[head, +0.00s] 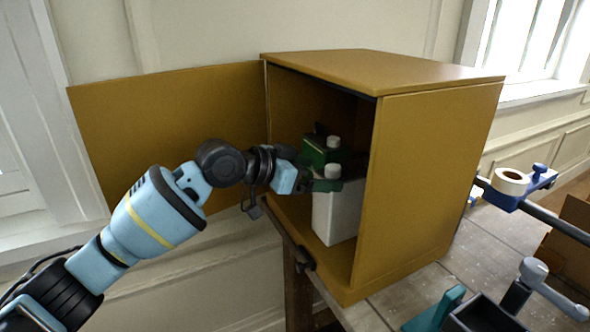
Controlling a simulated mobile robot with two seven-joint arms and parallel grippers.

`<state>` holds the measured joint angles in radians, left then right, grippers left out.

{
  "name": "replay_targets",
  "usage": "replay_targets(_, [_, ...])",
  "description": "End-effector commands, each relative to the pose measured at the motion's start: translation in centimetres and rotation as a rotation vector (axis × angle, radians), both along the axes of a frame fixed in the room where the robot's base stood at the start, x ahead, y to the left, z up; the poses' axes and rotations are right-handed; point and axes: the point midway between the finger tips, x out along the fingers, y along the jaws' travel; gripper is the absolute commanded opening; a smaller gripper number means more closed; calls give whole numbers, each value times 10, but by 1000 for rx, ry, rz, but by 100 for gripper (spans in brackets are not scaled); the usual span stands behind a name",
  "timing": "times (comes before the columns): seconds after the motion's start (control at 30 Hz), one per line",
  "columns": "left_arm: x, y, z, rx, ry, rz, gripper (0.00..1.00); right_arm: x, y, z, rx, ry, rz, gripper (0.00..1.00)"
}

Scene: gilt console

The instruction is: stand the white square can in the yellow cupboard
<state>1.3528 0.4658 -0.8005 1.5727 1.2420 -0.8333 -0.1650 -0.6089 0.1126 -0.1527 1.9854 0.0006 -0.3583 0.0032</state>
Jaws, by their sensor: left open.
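The yellow cupboard (425,170) stands on the tabletop with its door (170,125) swung open to the left. The white square can (337,212) stands upright on the cupboard floor near the opening, with a pale round cap on top. My left gripper (326,186) reaches in through the opening. Its open fingers are at the top of the can around the cap; I cannot tell whether they touch it. A green can (322,150) with a white cap stands behind the white can, partly hidden. My right gripper does not show.
A dark box-like thing with a grey handle (490,312) and a teal thing (435,312) are at the front right. The tabletop (455,277) between is bare.

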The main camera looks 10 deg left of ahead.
Motion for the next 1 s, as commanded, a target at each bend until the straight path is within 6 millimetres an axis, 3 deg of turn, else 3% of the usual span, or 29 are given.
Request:
replay_targets(0.1, [-12,18,6,3,0,2,90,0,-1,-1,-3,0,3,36])
replay_targets(0.33, [-25,35,15,1,2,0,90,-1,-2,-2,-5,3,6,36])
replay_targets(0.87, [-28,38,16,0,1,0,90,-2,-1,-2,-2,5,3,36])
replay_targets(1.0, [-29,35,-3,-9,17,9,90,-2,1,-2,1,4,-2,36])
